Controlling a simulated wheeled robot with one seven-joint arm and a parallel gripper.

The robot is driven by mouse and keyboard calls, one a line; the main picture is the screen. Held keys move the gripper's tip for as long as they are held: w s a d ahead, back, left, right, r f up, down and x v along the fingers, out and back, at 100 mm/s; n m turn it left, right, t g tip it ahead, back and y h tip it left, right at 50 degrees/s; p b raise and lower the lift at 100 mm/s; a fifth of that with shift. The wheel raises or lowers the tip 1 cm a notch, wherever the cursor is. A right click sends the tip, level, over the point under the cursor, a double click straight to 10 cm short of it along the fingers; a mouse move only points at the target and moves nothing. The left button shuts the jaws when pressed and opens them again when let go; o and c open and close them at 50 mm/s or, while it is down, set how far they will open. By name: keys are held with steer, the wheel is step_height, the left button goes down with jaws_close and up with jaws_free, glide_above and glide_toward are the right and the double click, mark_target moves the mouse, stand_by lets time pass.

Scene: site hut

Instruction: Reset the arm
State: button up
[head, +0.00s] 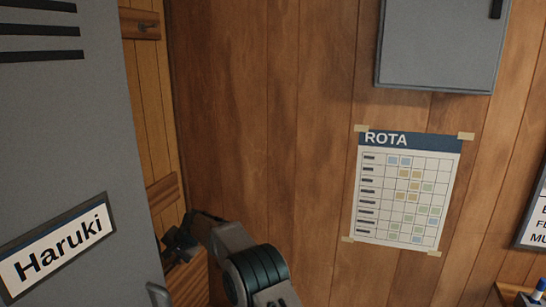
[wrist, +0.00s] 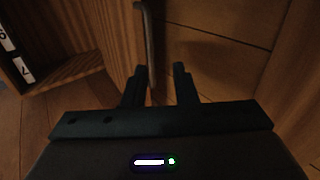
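My arm reaches up from the bottom of the head view, and my gripper (head: 175,243) is at its far end, dark and small, beside the edge of the grey locker door. In the wrist view my gripper (wrist: 161,70) has its two dark fingers apart, with a clear gap between them. Nothing is clamped in it. A thin grey upright bar or edge (wrist: 149,35) runs down close to the left finger; I cannot tell whether they touch.
The grey locker door (head: 75,135) with the "Haruki" label (head: 57,248) fills the left. A rota sheet (head: 405,190) and a grey wall cabinet (head: 440,45) are on the wooden wall. A wooden compartment with number tags (wrist: 22,68) is at left in the wrist view.

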steer(key=s+d+r+n+t+h, duration=0.1)
steer(key=s+d+r, duration=0.3)
steer(key=d+r, duration=0.65)
steer(key=s+d+r+n+h, duration=0.15)
steer(key=s+d+r, duration=0.4)
steer(key=d, duration=0.75)
steer(key=s+d+r+h, duration=0.1)
steer(key=s+d+r, duration=0.1)
steer(key=s+d, duration=0.45)
steer(key=s+d+r+h, duration=0.1)
steer(key=s+d+r, duration=0.2)
steer(key=s+d, duration=0.35)
steer(key=s+d+f+h, duration=0.1)
steer(key=s+d+f, duration=0.1)
steer(key=s+d, duration=0.3)
steer(key=s+d+f+n+h, duration=0.1)
steer(key=s+d+f, duration=0.2)
steer(key=s, duration=1)
steer(key=d, duration=0.3)
steer(key=shift+s, duration=0.15)
